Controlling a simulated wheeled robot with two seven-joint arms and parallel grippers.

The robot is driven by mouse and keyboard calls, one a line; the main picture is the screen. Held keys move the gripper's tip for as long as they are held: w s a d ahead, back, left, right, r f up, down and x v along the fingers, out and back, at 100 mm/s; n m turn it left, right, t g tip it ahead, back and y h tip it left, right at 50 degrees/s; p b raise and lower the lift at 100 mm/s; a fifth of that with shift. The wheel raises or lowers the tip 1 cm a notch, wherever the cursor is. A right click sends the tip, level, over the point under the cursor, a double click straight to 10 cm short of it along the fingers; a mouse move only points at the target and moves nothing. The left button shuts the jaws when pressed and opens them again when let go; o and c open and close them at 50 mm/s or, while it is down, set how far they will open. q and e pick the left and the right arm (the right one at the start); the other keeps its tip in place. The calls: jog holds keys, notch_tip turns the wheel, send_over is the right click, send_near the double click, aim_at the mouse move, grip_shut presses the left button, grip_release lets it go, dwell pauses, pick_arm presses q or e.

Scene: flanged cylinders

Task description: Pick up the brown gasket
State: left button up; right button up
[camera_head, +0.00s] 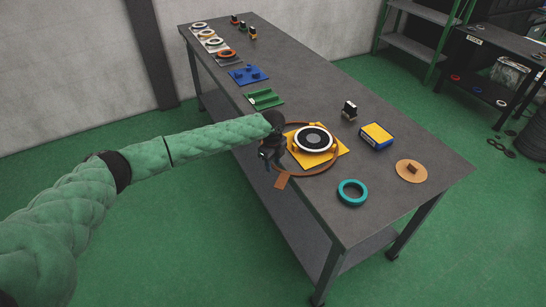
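A thin brown ring (337,160), which looks like the brown gasket, surrounds a yellow plate (341,149) on the near part of the table. A brown tab (282,182) shows at its left side, at or past the table's edge. A white and black round flanged part (314,140) sits on the yellow plate. My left gripper (268,158) is dark and small in the head view, at the ring's left side. I cannot tell whether its fingers are open or closed, or whether it touches the ring. The arm and gripper hide part of the ring's left side. My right gripper is not in view.
A teal ring (352,192), a brown disc with a block (411,171), a yellow and blue box (376,136) and a small black part (349,110) lie nearby. Green (264,98) and blue (248,75) fixtures lie farther back. The table's (440,165) right corner is clear.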

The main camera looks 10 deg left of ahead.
pick_arm(q)
grip_shut()
jog(key=shift+s, duration=0.1)
dwell(0.3)
